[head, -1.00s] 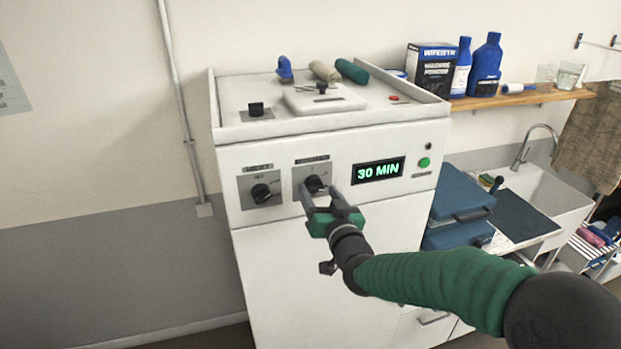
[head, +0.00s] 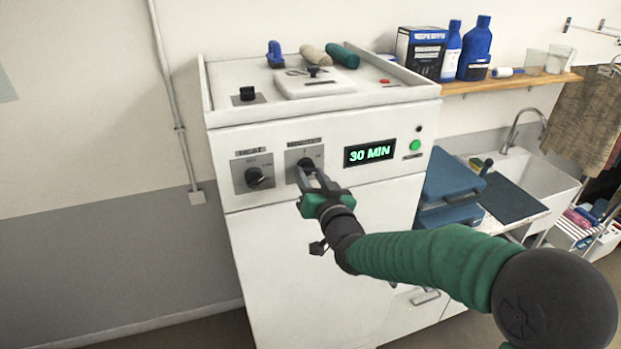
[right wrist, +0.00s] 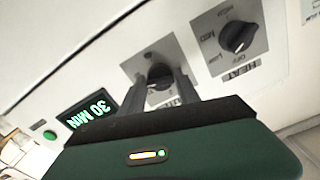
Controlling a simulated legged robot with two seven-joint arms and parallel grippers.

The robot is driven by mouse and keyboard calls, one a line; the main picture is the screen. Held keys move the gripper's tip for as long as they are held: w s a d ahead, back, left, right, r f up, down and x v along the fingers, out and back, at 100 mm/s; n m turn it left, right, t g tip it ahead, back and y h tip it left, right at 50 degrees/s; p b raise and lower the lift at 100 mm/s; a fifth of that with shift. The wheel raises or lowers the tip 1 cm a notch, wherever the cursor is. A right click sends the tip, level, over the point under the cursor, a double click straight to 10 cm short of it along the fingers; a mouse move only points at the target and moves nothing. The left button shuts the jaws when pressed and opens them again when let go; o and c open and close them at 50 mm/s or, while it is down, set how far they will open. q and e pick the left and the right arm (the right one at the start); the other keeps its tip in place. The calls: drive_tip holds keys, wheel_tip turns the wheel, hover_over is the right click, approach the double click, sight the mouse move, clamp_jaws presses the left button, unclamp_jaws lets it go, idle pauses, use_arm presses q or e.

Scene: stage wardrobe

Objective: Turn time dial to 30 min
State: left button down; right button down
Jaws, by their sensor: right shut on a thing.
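The time dial (head: 304,164) is a black knob on a grey plate on the front of the white machine (head: 300,240). The display (head: 370,153) beside it reads "30 MIN" in green; it also shows upside down in the right wrist view (right wrist: 88,112). My right gripper (head: 309,177) is shut on the time dial, its two fingers on either side of the knob (right wrist: 160,76) in the right wrist view. The fingers hide part of the dial and its plate. My left gripper is not in view.
The heat dial (head: 255,178) sits close to the left of the time dial. A green button (head: 414,145) is right of the display. Bottles and a box stand on a wooden shelf (head: 520,82); a sink (head: 535,180) is at right.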

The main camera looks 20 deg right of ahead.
use_arm(q)
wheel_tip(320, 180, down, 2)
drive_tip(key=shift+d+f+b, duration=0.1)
drive_tip(key=shift+b, duration=0.6)
use_arm(e)
drive_tip(key=m, duration=0.2)
drive_tip(key=shift+f+m, duration=0.15)
drive_tip(key=shift+m, duration=0.15)
drive_tip(key=shift+a, duration=0.1)
drive_tip(key=c, duration=1.2)
unclamp_jaws()
drive_tip(key=shift+o, duration=1)
drive_tip(key=shift+w+f, duration=0.1)
drive_tip(key=shift+w, duration=0.05)
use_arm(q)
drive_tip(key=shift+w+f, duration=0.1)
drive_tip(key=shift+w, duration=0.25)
use_arm(e)
drive_tip(key=shift+o, duration=0.6)
drive_tip(key=shift+w, duration=0.25)
drive_tip(key=shift+s, duration=0.1)
